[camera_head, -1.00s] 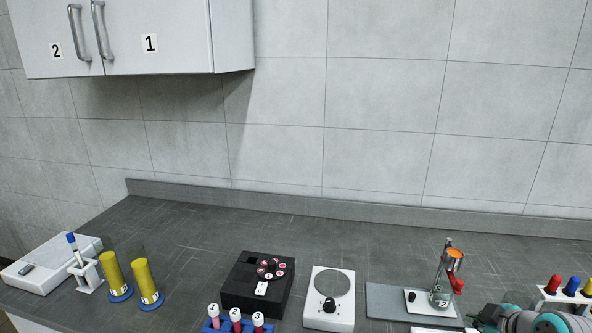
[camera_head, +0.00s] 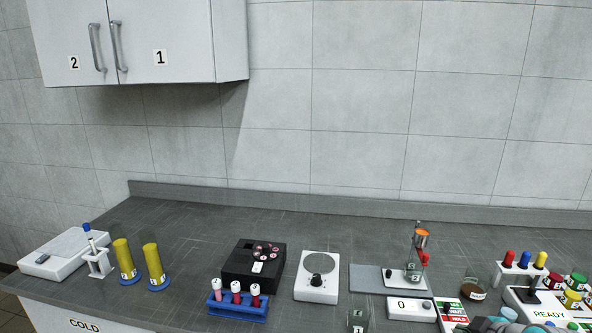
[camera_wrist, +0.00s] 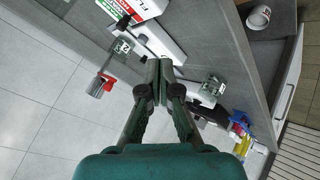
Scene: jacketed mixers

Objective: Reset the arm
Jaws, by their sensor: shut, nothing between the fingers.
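My gripper (camera_wrist: 158,72) shows in the wrist view with its two dark fingers together and nothing between them. It hangs above the grey counter (camera_wrist: 200,42), apart from the things around it. In the head view only teal and grey parts of my arm show at the lower right edge; the fingertips cannot be made out there. A small stand with a metal cup and red handle (camera_head: 421,250) is on the counter behind my arm; it also shows left of my gripper in the wrist view (camera_wrist: 104,84).
A WAIT/HOLD panel (camera_head: 455,318), a white box marked 0 (camera_head: 409,309) and a READY panel (camera_head: 549,314) stand near my arm. Further left are a round-plate device (camera_head: 317,277), a black device (camera_head: 238,266), a blue tube rack (camera_head: 238,311) and yellow cylinders (camera_head: 123,257). Cabinets (camera_head: 180,40) hang above.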

